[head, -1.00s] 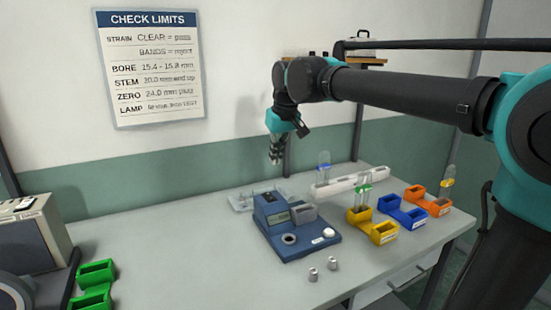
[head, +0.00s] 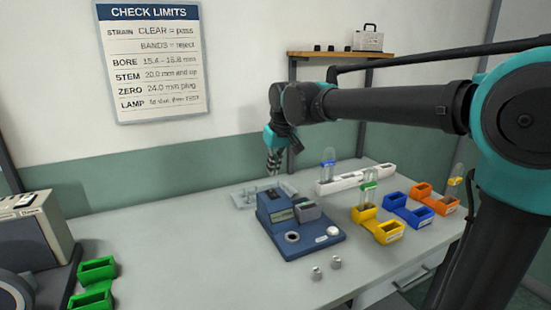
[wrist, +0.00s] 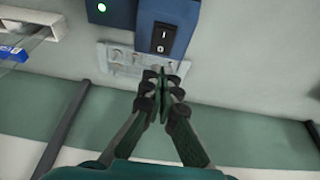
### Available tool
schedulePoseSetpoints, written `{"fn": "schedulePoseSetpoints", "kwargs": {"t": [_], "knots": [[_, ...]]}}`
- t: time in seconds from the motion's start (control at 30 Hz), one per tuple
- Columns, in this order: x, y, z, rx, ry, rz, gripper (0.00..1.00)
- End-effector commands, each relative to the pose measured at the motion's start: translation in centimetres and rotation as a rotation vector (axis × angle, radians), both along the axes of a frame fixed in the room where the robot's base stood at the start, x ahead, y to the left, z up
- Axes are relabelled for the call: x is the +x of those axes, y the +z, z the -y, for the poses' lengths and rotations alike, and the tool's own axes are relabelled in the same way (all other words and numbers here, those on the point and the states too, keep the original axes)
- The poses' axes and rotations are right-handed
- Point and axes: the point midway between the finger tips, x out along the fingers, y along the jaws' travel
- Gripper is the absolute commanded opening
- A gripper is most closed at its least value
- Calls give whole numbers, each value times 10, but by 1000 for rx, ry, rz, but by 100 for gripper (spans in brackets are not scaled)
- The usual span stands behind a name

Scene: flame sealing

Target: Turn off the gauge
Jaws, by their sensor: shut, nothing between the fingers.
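The gauge (head: 300,238) is a blue device on the bench, with a raised housing at its back left, a round socket and a white button in front. In the wrist view, the blue housing (wrist: 182,12) carries a black rocker switch (wrist: 164,37) marked I and 0. A green lamp (wrist: 101,7) glows on a darker panel beside it. My gripper (head: 273,172) points down above and behind the housing. In the wrist view, my gripper (wrist: 162,72) is shut and empty, its tips close to the switch's 0 end; contact cannot be told.
A clear tray (head: 246,202) with small parts lies behind the gauge, partly beneath my fingers in the wrist view. A white rack (head: 375,173) and yellow (head: 389,232), blue and orange bins stand to the right. Two small metal plugs (head: 316,273) stand in front. Green bins (head: 97,269) are left.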

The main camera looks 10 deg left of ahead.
Motion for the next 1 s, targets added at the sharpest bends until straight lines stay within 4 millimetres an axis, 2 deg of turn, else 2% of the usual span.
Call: {"fn": "schedulePoseSetpoints", "kwargs": {"t": [0.2,0.4,1.0], "knots": [[9,-39,-6,0,0,0,0],[11,-59,-8,0,0,0,0],[14,-71,-10,-2,0,-2,0]]}}
